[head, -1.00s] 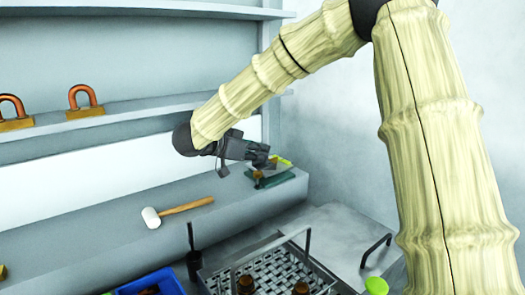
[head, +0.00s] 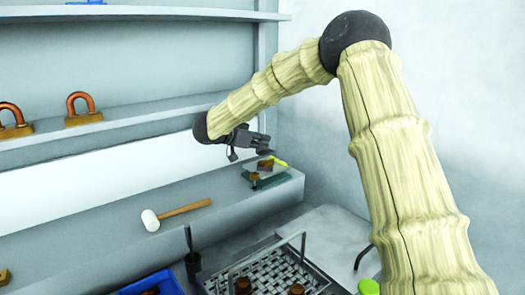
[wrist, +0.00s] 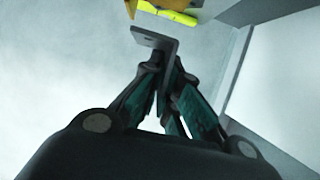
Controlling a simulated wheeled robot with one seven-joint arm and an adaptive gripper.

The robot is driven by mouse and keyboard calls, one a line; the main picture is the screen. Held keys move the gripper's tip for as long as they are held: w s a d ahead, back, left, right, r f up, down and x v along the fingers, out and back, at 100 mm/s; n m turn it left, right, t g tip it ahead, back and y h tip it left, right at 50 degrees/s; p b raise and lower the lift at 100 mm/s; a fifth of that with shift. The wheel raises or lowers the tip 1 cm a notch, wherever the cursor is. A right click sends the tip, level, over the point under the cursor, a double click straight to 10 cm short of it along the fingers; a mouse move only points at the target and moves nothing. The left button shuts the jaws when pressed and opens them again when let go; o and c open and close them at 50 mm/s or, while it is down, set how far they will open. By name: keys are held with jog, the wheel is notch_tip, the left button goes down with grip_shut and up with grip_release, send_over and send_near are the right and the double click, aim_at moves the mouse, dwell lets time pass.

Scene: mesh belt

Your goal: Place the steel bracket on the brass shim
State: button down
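My gripper (head: 264,145) is above the right end of the grey ledge. In the wrist view its fingers (wrist: 172,95) are closed around a grey L-shaped plate, the steel bracket (wrist: 156,40), which sticks out past the fingertips. Small brass-coloured pieces (head: 265,165) lie below the gripper, apart from it. I cannot tell for certain which one is the brass shim. A brass-yellow edge (wrist: 131,8) shows at the top of the wrist view, beyond the bracket and mostly cut off.
A yellow-green stick (head: 279,161) lies by the brass pieces. A white-headed mallet (head: 150,220) lies on the ledge to the left. Padlocks (head: 84,110) stand on the shelf above. A wire basket (head: 225,283), blue bin (head: 130,291) and green disc (head: 369,287) are below. The ledge between mallet and pieces is clear.

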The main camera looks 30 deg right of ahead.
aim_at(262, 151)
jog(key=shift+f+p, duration=0.4)
jog(key=shift+f, duration=1.35)
jog(key=shift+f, duration=0.15)
jog(key=c, duration=1.6)
grip_release()
jog(key=shift+c, duration=0.2)
jog(key=b+v, duration=0.1)
jog(key=v, duration=0.6)
jog(key=shift+a+b, duration=0.2)
jog(key=shift+b, duration=0.1)
